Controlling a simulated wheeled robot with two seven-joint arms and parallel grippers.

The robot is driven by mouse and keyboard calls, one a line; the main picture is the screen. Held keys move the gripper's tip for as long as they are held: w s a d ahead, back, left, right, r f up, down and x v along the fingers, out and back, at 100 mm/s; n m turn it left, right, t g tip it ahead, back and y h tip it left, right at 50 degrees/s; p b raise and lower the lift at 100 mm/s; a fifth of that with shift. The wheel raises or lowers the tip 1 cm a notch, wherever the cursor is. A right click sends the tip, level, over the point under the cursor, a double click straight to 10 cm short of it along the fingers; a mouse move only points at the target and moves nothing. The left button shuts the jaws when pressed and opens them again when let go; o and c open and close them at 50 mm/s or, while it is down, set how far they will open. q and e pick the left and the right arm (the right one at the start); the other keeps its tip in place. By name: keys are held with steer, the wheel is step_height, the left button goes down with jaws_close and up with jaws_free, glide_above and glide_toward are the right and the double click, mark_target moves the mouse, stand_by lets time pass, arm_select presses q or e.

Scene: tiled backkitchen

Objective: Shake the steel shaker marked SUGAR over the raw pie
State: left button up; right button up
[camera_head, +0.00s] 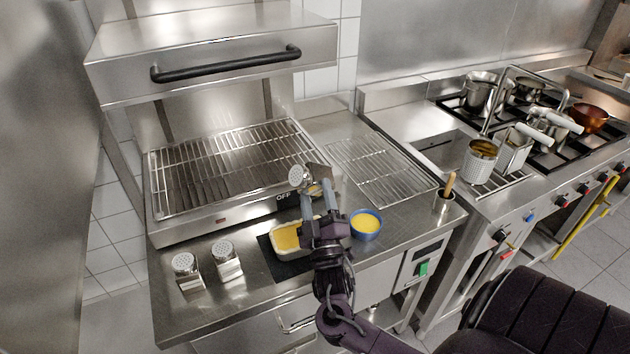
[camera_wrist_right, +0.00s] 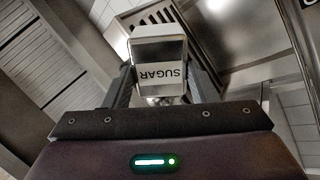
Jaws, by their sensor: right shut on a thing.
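My right gripper (camera_head: 322,192) is shut on the steel shaker (camera_head: 316,173), which it holds up in front of the grill. The shaker is tilted, with its perforated lid (camera_head: 297,177) toward the left. In the right wrist view its label (camera_wrist_right: 160,76) reads SUGAR, upside down in the picture, between the two fingers. The raw pie (camera_head: 286,238), a pale rectangular crust with yellow filling, lies on a dark mat on the counter, below and left of the gripper. My right gripper and wrist hide its right part. My left gripper is not in view.
Two other steel shakers (camera_head: 186,271) (camera_head: 227,260) stand left of the pie. A blue bowl (camera_head: 366,226) with yellow contents stands right of it. The salamander grill (camera_head: 225,165) is behind, a wire rack (camera_head: 382,170) at right. A brush (camera_head: 447,190) stands in a steel pot near the counter's right edge.

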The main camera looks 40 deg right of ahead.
mark_target(321, 195)
steer(key=shift+d+r+n, duration=0.1)
steer(key=shift+d+n, duration=0.25)
steer(key=shift+n, duration=0.05)
steer(key=n+t+y+b, duration=0.1)
steer(key=n, duration=0.1)
steer(key=f+n+t+y+b, duration=0.1)
steer(key=n, duration=0.1)
steer(key=d+n+y+b, duration=0.1)
steer(key=n, duration=0.1)
steer(key=shift+s+f+t, duration=0.1)
steer(key=shift+f+t, duration=0.25)
steer(key=shift+t, duration=0.05)
steer(key=n+y, duration=0.4)
steer(key=n, duration=0.1)
steer(key=d+f+n+y+p, duration=0.1)
steer(key=n+y, duration=0.3)
steer(key=n, duration=0.1)
steer(key=n+y, duration=0.4)
steer(key=n, duration=0.2)
steer(key=shift+s+d+f+p, duration=0.1)
steer(key=shift+d+f+p, duration=0.05)
steer(key=shift+p, duration=0.25)
steer(key=shift+f, duration=0.1)
